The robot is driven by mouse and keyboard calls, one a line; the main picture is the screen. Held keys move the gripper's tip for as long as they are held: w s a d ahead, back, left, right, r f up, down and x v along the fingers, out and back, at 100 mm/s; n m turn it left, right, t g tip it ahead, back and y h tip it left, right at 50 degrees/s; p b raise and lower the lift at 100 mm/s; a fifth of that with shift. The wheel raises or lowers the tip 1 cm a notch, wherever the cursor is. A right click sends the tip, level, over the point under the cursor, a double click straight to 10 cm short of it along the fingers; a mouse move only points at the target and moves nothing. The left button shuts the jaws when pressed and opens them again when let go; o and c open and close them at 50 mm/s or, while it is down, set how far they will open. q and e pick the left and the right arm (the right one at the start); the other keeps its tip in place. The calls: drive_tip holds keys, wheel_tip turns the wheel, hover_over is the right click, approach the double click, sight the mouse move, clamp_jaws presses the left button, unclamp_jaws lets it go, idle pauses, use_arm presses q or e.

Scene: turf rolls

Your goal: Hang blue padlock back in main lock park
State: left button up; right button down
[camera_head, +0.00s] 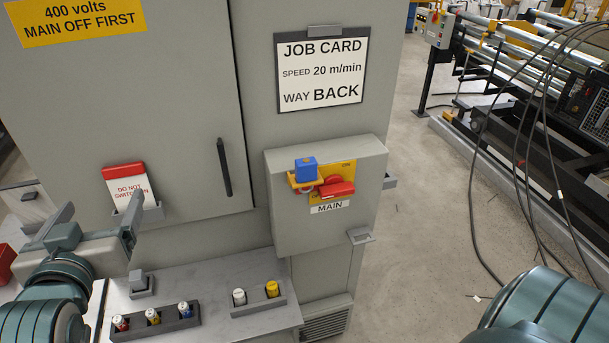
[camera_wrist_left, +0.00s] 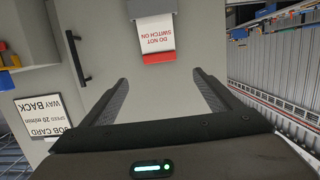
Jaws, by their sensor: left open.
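The blue padlock (camera_head: 306,168) sits at the yellow plate (camera_head: 345,170) of the main switch, beside its red handle (camera_head: 337,188), on the grey box labelled MAIN. My left gripper (camera_head: 104,202) is open and empty, left of the box, near the red-topped DO NOT SWITCH ON tag (camera_head: 124,184). In the left wrist view the tag (camera_wrist_left: 155,35) lies beyond the open fingers (camera_wrist_left: 160,77).
A grey ledge (camera_head: 215,264) below holds several coloured cylinders in two dark racks and a small grey block (camera_head: 140,282). A door handle (camera_head: 224,168) stands out from the cabinet. Open floor (camera_head: 425,220) lies right of the cabinet, with hanging black cables beyond.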

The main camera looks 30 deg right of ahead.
idle(0.4)
use_arm(q)
drive_tip(key=s+a+f+g+y+b, duration=0.1)
drive_tip(key=s+a+f+g, duration=0.15)
drive_tip(key=f, duration=0.95)
drive_tip(key=s+a+f+n+g+y, duration=0.1)
drive_tip(key=s+a+f+g, duration=0.15)
drive_tip(key=f, duration=0.95)
drive_tip(key=s+a+f+g+y+b, duration=0.1)
drive_tip(key=s+a+f+g, duration=0.2)
drive_tip(key=f, duration=0.9)
drive_tip(key=s+a+f+g+b, duration=0.1)
drive_tip(key=s+a+f, duration=0.2)
drive_tip(key=s+f, duration=0.75)
drive_tip(key=s+a+f+g+y+b, duration=0.1)
drive_tip(key=s+a+f+b, duration=0.15)
drive_tip(key=f, duration=1.45)
drive_tip(key=s+a+f+g+b, duration=0.1)
drive_tip(key=s+a+f+g, duration=0.15)
drive_tip(key=s+f, duration=0.75)
drive_tip(key=s+a+f+b, duration=0.2)
drive_tip(key=s+a+f, duration=0.1)
drive_tip(key=s+f, duration=0.7)
drive_tip(key=s+a+f+g+b, duration=0.1)
drive_tip(key=s+a+f+b, duration=0.1)
drive_tip(key=s+f, duration=0.8)
wheel_tip(320, 180, down, 4)
drive_tip(key=shift+a+y, duration=0.4)
drive_tip(key=shift+a, duration=0.1)
